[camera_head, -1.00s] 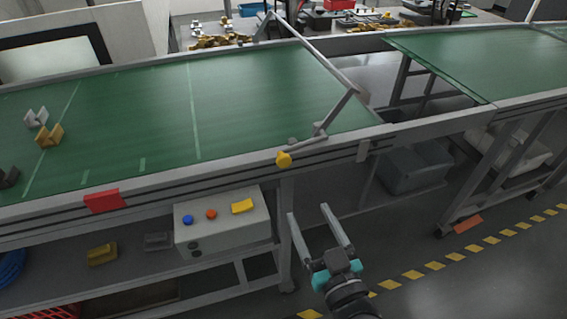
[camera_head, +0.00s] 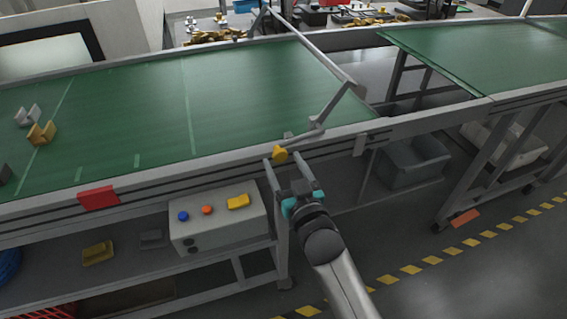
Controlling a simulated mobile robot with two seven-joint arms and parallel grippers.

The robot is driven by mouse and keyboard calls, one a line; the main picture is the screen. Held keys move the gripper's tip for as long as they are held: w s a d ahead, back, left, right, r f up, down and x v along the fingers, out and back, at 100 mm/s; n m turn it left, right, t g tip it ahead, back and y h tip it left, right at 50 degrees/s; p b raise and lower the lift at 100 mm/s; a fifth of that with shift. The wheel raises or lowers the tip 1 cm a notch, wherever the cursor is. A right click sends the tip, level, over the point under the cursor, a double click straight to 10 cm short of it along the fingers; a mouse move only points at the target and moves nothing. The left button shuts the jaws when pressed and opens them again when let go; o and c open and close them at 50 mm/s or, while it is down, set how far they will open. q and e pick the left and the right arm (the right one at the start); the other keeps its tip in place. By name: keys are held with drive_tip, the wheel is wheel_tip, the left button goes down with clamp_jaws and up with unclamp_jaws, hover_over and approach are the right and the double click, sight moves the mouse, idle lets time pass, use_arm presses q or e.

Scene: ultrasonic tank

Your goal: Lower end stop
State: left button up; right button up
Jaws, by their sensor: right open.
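The end stop (camera_head: 318,55) is a grey bar raised across the right end of the green conveyor belt (camera_head: 235,90). A bent grey lever (camera_head: 335,105) runs down from its near end to the belt's front rail. A yellow knob (camera_head: 280,154) sits on the front rail at the lever's lower end. My right gripper (camera_head: 288,165) is open, with its fingers pointing up at the front rail. The knob shows between the fingertips; I cannot tell whether they touch it. My left gripper is out of view.
A red block (camera_head: 98,198) is on the front rail. A control box (camera_head: 218,222) with coloured buttons stands on the shelf below. Several small brackets (camera_head: 41,133) lie on the belt's left. A gap separates this belt from the second belt (camera_head: 480,62).

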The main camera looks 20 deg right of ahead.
drive_tip(key=shift+w, duration=0.35)
clamp_jaws()
idle(0.5)
idle(0.8)
